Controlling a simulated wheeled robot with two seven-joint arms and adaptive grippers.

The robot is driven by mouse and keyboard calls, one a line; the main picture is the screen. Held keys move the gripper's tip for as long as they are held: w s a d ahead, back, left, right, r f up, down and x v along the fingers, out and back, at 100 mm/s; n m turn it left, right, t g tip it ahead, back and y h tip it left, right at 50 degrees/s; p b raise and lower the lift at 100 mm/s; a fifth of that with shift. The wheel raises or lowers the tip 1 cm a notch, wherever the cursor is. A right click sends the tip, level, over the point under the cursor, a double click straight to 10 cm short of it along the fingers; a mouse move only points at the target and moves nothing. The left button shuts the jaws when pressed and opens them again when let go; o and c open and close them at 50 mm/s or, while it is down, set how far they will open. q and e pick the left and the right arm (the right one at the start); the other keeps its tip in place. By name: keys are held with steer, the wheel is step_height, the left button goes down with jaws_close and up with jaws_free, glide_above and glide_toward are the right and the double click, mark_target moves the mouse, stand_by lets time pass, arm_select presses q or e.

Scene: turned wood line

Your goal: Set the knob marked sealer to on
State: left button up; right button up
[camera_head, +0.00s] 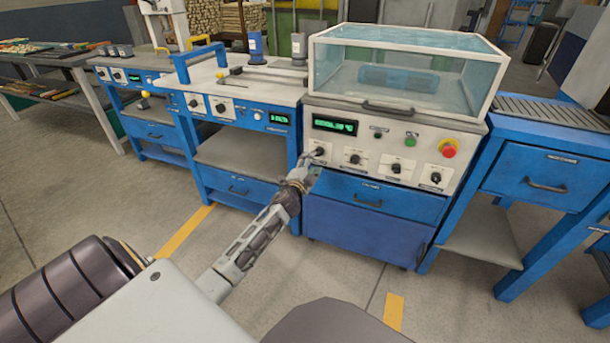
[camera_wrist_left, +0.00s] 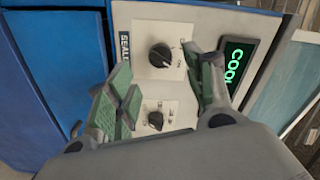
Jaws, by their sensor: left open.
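The cream panel (camera_head: 376,148) of the blue machine carries a row of several black knobs. A dark label whose visible letters read "SEAL" (camera_wrist_left: 125,46) stands beside the leftmost knob (camera_head: 319,151); the rest of the label is cut off or hidden. That knob also shows in the left wrist view (camera_wrist_left: 160,55), with its pointer line tilted. A second knob (camera_head: 355,158) is lower in the left wrist view (camera_wrist_left: 155,120), seen between the fingers. My left gripper (camera_head: 311,162) is open and empty, close in front of the leftmost knob. Contact cannot be told. My right gripper is not in view.
Above the knobs are a green display (camera_head: 335,125), a green button (camera_head: 410,140) and a red button (camera_head: 448,149). A clear-lidded chamber (camera_head: 405,70) tops the machine. Blue drawers (camera_head: 368,196) lie below the panel. Another blue bench (camera_head: 237,100) stands to the left.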

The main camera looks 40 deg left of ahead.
arm_select(q)
steer(key=v, duration=0.6)
steer(key=shift+s, duration=0.2)
stand_by(0.8)
